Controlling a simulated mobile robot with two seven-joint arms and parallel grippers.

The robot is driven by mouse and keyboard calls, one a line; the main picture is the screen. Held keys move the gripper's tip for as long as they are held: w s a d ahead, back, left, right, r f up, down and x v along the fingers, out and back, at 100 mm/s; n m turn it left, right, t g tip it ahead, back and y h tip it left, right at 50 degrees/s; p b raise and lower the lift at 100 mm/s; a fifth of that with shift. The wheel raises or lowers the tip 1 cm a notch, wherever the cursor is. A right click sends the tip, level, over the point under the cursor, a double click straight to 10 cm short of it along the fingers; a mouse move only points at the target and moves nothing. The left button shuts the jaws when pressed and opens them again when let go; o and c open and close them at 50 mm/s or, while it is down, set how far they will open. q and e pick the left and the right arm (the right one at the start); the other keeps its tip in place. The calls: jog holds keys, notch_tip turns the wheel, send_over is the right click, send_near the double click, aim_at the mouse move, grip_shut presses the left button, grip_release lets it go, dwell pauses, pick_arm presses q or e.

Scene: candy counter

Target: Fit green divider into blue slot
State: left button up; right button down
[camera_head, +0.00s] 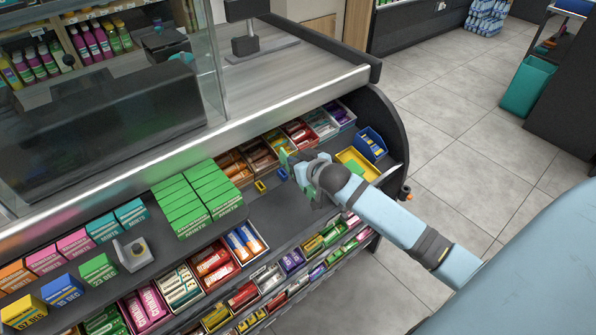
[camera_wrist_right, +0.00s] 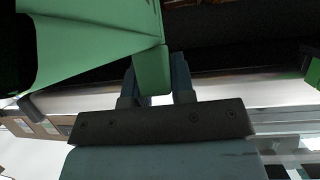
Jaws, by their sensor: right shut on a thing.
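My right gripper (camera_head: 296,163) is over the upper candy shelf, near its back right. It is shut on the green divider (camera_head: 284,158), of which only a small part shows beside the fingers. In the right wrist view the green divider (camera_wrist_right: 95,45) is large, with a tab held between the two fingers (camera_wrist_right: 154,84). A small blue slot (camera_head: 282,174) is on the dark shelf just below and left of the gripper. It seems apart from the divider, though the exact gap is hard to tell. My left gripper is not in view.
A small yellow slot (camera_head: 260,186) is left of the blue one. Stacked green boxes (camera_head: 198,196) stand further left. Candy trays (camera_head: 262,153) line the back, with a yellow bin (camera_head: 357,163) and a blue bin (camera_head: 371,143) at the right. Bare shelf (camera_head: 282,212) lies in front.

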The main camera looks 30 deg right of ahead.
notch_tip(320, 180, up, 2)
jog(key=shift+r, duration=0.1)
jog(key=shift+d+f, duration=0.1)
jog(key=shift+f, duration=0.8)
pick_arm(q)
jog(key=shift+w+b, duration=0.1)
jog(key=shift+b, duration=0.4)
pick_arm(e)
jog(key=shift+s+d+f+n+y, duration=0.15)
jog(key=shift+f+n+y, duration=0.15)
jog(key=shift+f, duration=0.7)
jog(key=shift+s+d+f+n+y, duration=0.1)
jog(key=shift+f+n+y, duration=0.15)
jog(key=shift+f, duration=0.7)
pick_arm(q)
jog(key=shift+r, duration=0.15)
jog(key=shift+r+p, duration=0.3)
jog(key=shift+p, duration=0.2)
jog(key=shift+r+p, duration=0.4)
jog(key=shift+p, duration=0.05)
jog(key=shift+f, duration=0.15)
pick_arm(e)
jog(key=shift+w+f, duration=0.2)
jog(key=shift+f, duration=0.5)
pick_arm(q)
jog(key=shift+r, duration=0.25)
